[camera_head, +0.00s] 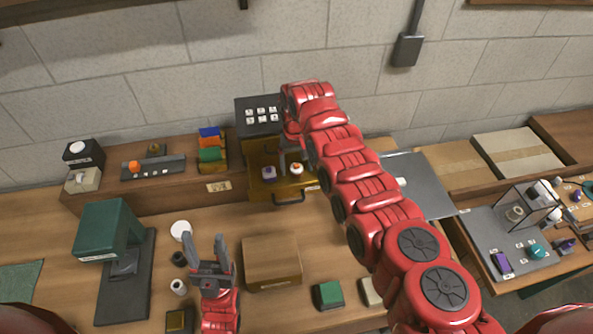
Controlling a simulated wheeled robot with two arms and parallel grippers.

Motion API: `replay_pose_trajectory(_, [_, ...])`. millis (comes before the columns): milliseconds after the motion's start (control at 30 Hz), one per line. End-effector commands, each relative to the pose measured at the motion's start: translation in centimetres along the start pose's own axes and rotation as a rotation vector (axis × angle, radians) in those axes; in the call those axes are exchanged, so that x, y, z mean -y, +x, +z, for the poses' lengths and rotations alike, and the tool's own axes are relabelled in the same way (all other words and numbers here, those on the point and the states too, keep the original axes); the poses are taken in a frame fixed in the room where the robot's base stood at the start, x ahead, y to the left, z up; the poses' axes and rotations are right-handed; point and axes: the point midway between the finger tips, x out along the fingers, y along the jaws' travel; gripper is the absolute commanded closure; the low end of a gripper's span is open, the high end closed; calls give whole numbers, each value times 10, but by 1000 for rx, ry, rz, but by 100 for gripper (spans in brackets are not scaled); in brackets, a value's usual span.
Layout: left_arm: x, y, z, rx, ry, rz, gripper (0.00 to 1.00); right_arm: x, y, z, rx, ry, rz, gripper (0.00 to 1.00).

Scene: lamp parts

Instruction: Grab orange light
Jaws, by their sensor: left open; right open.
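A small orange-and-white piece (297,168) sits in an open yellow drawer (268,190), at its right side. A purple-and-white piece (268,173) is in the same drawer to its left. Another orange round piece (134,166) is on a grey rack (165,168) on the shelf at the left. I cannot tell which is the orange light. My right gripper (284,164) points down over the drawer, between the two pieces; it is small and partly hidden by its arm, open. My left gripper (206,241) points up over the table, open and empty.
A brown box (272,263) stands right of my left gripper. A green press-like machine (105,230) is at the left. A dark box with white keys (258,113) stands above the drawer. A glass case (528,207) is at the far right.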

Motion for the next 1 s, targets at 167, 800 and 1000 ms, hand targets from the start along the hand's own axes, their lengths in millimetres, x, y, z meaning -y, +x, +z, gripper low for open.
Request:
replay_pose_trajectory(167, [0, 0, 0, 0, 0, 0, 45, 0, -1, 0, -1, 0, 0, 32])
replay_pose_trajectory(800, [0, 0, 0, 0, 0, 0, 45, 0, -1, 0, -1, 0, 0, 100])
replay_pose_trajectory(1000, [0, -3, 0, 0, 0, 0, 45, 0, -3, -1, -2, -1, 0, 100])
